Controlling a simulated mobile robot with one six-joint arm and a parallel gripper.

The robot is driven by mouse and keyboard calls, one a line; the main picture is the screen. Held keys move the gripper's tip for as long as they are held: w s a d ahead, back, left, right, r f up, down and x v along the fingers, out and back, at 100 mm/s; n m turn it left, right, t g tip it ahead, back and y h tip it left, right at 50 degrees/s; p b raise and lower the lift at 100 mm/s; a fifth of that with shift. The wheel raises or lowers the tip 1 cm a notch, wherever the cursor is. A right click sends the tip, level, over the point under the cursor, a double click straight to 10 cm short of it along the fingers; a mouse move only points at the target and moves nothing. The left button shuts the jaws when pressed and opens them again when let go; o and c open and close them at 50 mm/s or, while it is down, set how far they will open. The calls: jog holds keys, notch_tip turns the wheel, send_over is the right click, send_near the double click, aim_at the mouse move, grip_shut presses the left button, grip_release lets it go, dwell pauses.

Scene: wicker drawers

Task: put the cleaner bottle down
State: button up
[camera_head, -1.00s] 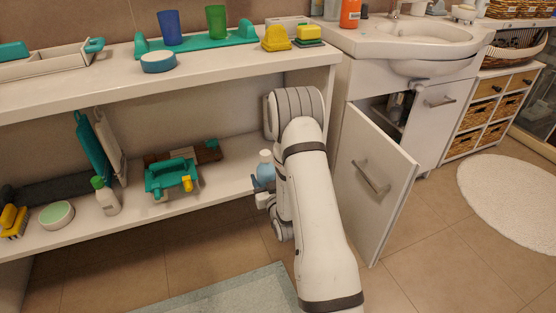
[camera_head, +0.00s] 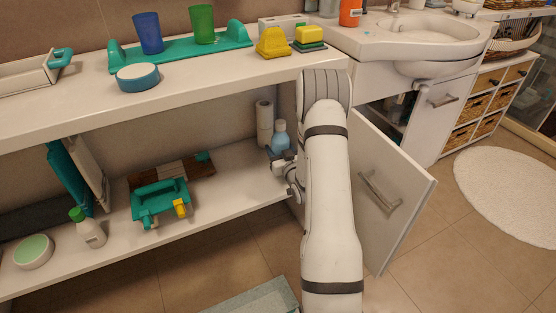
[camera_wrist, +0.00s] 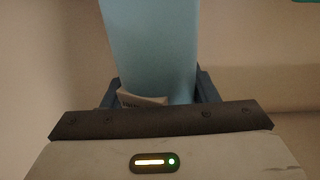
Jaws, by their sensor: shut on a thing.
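The cleaner bottle (camera_head: 279,137) is light blue with a pale cap. In the head view it is at the right end of the lower shelf (camera_head: 236,190), in front of the back wall. My gripper (camera_head: 281,160) reaches in from the right and is shut on it. In the wrist view the blue bottle body (camera_wrist: 150,45) fills the space between the two dark fingers (camera_wrist: 160,90), with a small white label or tag low on it. The bottle looks upright. I cannot tell whether its base touches the shelf, as my gripper hides it.
White rolls (camera_head: 264,122) stand just behind the bottle. A teal caddy (camera_head: 160,202), a green-capped bottle (camera_head: 88,230) and a round green tub (camera_head: 33,251) are further left. The shelf between caddy and bottle is clear. The upper counter (camera_head: 200,82) overhangs; an open cabinet door (camera_head: 385,195) is on the right.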

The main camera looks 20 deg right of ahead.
jog(key=shift+a+f+b, duration=0.15)
jog(key=shift+f+b, duration=0.45)
jog(key=shift+f, duration=1.15)
jog(key=shift+f, duration=0.1)
jog(key=shift+f, duration=0.15)
jog(key=o, duration=1.2)
